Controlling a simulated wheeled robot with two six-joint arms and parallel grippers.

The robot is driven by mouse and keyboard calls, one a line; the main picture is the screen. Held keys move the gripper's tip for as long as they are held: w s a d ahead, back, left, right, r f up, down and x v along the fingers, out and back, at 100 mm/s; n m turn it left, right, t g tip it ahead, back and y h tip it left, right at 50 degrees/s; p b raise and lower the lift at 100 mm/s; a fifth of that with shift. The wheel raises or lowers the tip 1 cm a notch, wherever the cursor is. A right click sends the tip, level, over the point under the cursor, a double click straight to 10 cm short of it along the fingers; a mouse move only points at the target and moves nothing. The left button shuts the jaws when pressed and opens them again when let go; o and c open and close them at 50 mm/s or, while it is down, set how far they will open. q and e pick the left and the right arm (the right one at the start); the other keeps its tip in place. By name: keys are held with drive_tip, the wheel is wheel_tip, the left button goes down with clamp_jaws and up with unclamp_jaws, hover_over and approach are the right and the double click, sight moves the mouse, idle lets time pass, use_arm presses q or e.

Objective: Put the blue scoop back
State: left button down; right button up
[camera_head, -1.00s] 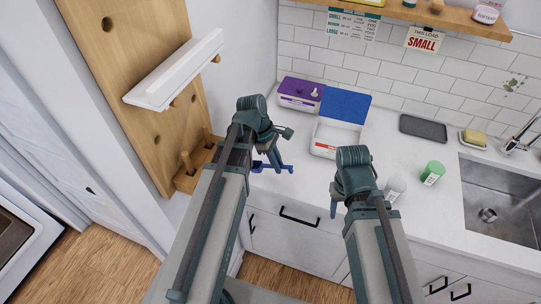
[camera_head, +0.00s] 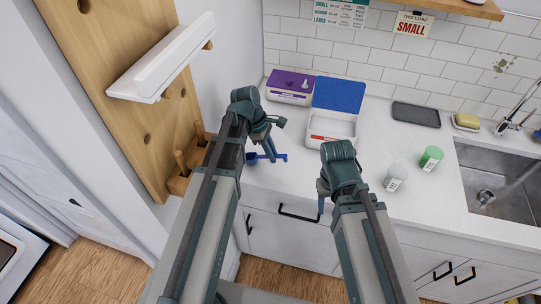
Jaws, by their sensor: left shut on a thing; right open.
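The blue scoop (camera_head: 252,158) is small and lies across the tips of my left gripper (camera_head: 270,152), which is shut on it. It is over the counter's left end; I cannot tell whether it touches the counter. An open white box (camera_head: 330,127) with a raised blue lid (camera_head: 338,95) stands on the counter to the right of the scoop. Its inside looks pale. My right gripper (camera_head: 321,204) is open and empty over the counter's front edge, to the right of the left one. Its fingers are partly hidden by its wrist.
A purple-lidded box (camera_head: 290,86) stands behind the scoop. A white bottle (camera_head: 395,178), a green-topped container (camera_head: 431,158), a dark tray (camera_head: 416,114) and the sink (camera_head: 495,185) are to the right. A wooden pegboard (camera_head: 125,85) with a white shelf (camera_head: 163,60) is at left.

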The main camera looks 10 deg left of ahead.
sight(262, 156)
use_arm(q)
drive_tip(key=shift+d+f, duration=0.1)
drive_tip(key=c, duration=0.9)
unclamp_jaws()
drive_tip(key=shift+o, duration=0.2)
drive_tip(key=p+v, duration=1.1)
drive_tip(key=v, duration=0.1)
drive_tip(key=s+d+m+y, duration=0.5)
drive_tip(key=s+d+m, duration=0.7)
drive_tip(key=m, duration=0.9)
drive_tip(key=s+f, duration=0.1)
drive_tip(key=s, duration=0.1)
drive_tip(key=shift+s, duration=0.25)
